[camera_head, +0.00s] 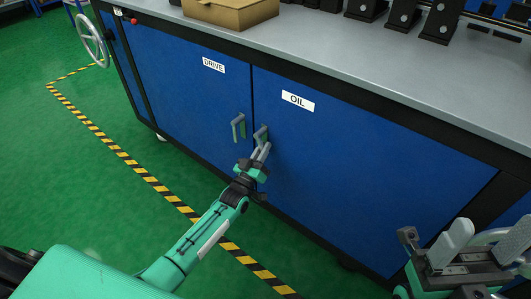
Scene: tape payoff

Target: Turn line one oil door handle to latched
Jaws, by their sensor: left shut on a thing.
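The blue oil door (360,160) is on the front of the cabinet, under a white label reading OIL (298,101). Its grey handle (261,132) is near the door's left edge. My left gripper (262,150) is shut on the oil handle, its fingers covering the handle's lower part. The handle's exact angle is hard to tell. The door looks flush with the cabinet front. My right gripper (484,244) is at the lower right, in front of the cabinet, with its pale fingers apart and nothing seen between them.
The drive door (185,85) is to the left, and its handle (238,126) sits close beside my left gripper. A grey worktop (330,50) above carries a cardboard box (230,12) and black fixtures. A handwheel (91,40) is at far left. Green floor with striped tape (150,180) is clear.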

